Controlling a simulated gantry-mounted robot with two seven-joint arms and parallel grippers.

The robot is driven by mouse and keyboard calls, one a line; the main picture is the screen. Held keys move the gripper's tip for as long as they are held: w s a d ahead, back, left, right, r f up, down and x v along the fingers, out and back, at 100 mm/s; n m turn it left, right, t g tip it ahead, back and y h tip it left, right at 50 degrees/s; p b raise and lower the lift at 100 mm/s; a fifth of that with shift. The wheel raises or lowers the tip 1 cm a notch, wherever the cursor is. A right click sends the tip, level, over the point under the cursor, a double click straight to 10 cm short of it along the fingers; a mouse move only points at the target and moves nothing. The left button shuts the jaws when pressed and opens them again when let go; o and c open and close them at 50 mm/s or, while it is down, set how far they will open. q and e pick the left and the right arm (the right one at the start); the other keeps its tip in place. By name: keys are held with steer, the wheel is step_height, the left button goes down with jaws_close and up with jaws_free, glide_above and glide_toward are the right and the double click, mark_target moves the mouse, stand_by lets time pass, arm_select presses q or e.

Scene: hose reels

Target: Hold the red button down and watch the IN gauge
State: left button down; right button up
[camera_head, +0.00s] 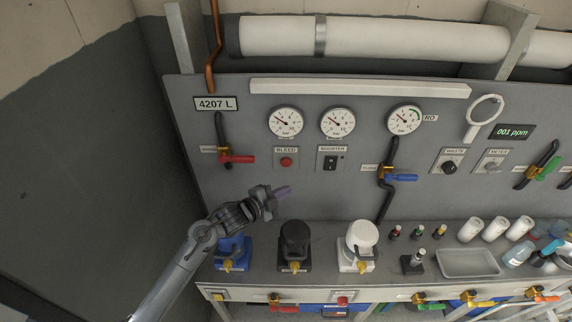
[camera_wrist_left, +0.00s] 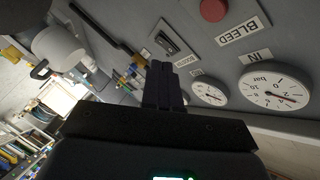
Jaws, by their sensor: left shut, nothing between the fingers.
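The red button (camera_head: 286,162) is on the grey wall panel under the BLEED label, with nothing touching it. It also shows at the top of the left wrist view (camera_wrist_left: 213,9). The IN gauge (camera_wrist_left: 275,88) is a round white dial with a red needle near the low numerals; I cannot read it exactly. It is the leftmost of three gauges in the head view (camera_head: 286,123). My left gripper (camera_head: 282,192) is shut and empty, below the button and above the bench. Its dark fingers (camera_wrist_left: 162,72) show together in the left wrist view. My right gripper is not visible.
A red-handled valve (camera_head: 236,158) is left of the button, and the BOOSTER switch (camera_head: 330,163) right of it. A blue pump (camera_head: 233,253), black pump (camera_head: 294,240) and white pump (camera_head: 358,240) stand on the bench below. The panel between button and bench is mostly clear.

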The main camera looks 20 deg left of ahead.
mark_target(286, 163)
arm_select(q)
steer(key=shift+w, duration=0.15)
steer(key=w+a+b, duration=0.3)
steer(key=w+b, duration=0.3)
steer(key=w, duration=0.2)
steer(key=shift+b, duration=0.4)
stand_by(0.5)
steer(key=shift+d, duration=0.1)
stand_by(0.6)
steer(key=shift+w, duration=0.15)
stand_by(0.6)
steer(key=shift+w+a+b, duration=0.2)
steer(key=shift+w+b, duration=0.05)
steer(key=shift+b, duration=0.1)
